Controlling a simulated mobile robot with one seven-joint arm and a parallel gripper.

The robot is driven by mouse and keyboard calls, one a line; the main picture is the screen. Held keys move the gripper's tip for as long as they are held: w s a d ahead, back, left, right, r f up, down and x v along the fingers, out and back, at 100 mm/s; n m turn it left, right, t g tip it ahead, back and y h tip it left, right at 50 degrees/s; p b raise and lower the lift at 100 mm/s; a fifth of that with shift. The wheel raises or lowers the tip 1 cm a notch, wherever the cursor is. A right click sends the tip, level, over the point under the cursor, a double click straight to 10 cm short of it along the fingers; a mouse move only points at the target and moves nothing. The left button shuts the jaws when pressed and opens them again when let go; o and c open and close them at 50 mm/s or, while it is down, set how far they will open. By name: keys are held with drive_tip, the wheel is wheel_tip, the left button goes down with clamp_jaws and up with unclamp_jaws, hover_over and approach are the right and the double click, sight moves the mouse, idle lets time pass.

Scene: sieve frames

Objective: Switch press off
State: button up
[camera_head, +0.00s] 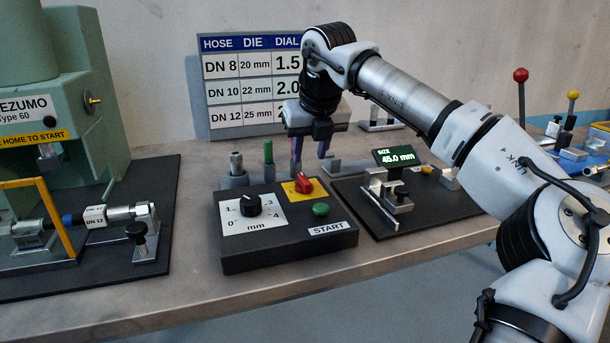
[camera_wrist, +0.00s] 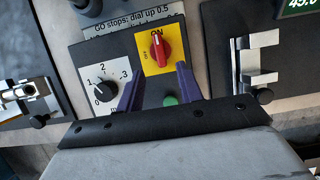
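The red rotary switch (camera_head: 304,184) sits on a yellow plate at the back of the black control box (camera_head: 285,252). In the wrist view the red switch (camera_wrist: 160,54) stands upright in the picture, its upper end by the word ON. My gripper (camera_head: 311,158) points down just above and behind the switch. In the wrist view my gripper (camera_wrist: 160,72) has two dark purple fingers apart, with nothing held between them. The switch shows beyond the gap between the fingertips. The green press (camera_head: 52,105) stands at the left with a hose piece in its fixture.
A black dial (camera_head: 250,205) and a green START button (camera_head: 320,209) share the box top. Grey and green posts (camera_head: 268,158) stand just behind it. A gauge with a lit display (camera_head: 400,156) stands to the right. A settings board (camera_head: 251,82) stands behind.

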sight(304, 178)
drive_tip(key=x, duration=0.8)
drive_tip(key=shift+w, duration=0.1)
drive_tip(key=shift+c, duration=0.2)
clamp_jaws()
